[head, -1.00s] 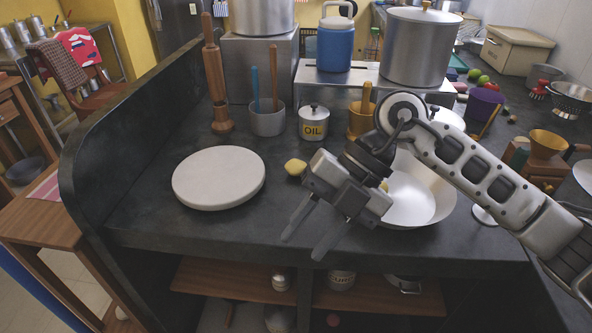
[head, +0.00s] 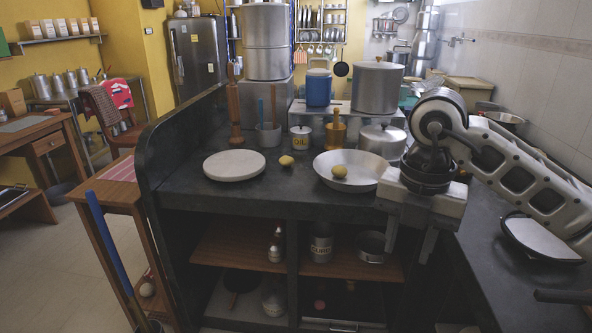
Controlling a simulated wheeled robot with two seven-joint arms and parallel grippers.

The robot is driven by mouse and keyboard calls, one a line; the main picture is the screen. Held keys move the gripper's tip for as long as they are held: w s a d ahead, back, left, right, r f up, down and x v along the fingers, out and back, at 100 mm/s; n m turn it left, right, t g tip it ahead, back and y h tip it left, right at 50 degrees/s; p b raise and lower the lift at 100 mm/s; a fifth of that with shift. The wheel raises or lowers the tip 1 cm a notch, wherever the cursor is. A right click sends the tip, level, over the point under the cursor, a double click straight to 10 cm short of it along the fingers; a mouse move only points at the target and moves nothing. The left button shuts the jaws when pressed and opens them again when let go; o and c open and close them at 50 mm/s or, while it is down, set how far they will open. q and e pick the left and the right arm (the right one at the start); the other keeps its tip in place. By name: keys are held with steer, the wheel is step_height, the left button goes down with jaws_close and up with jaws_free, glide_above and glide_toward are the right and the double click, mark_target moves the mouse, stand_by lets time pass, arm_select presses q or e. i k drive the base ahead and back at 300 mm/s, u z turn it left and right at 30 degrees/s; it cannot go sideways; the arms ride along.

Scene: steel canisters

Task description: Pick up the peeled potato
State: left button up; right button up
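A small yellow potato-like lump (head: 286,160) lies on the dark counter, between the white round board and the bowl. A second, browner-yellow lump (head: 339,171) lies inside the wide metal bowl (head: 368,182). I cannot tell for certain which one is the peeled potato. My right gripper (head: 409,246) hangs at the counter's front edge, to the right of the bowl. Its fingers point down, apart, with nothing visible between them. It touches neither lump. My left gripper is not in view.
The white round board (head: 234,166) lies at the counter's left. Behind stand a grey utensil cup (head: 268,135), an oil canister (head: 300,138), a wooden mortar (head: 335,134) and a lidded pot (head: 382,141). A raised dark wall bounds the left side. Shelves with canisters sit below.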

mark_target(286, 161)
steer(key=z, duration=0.4)
steer(key=i, duration=1.1)
steer(key=u, duration=0.55)
steer(key=i, duration=0.9)
steer(key=u, duration=0.7)
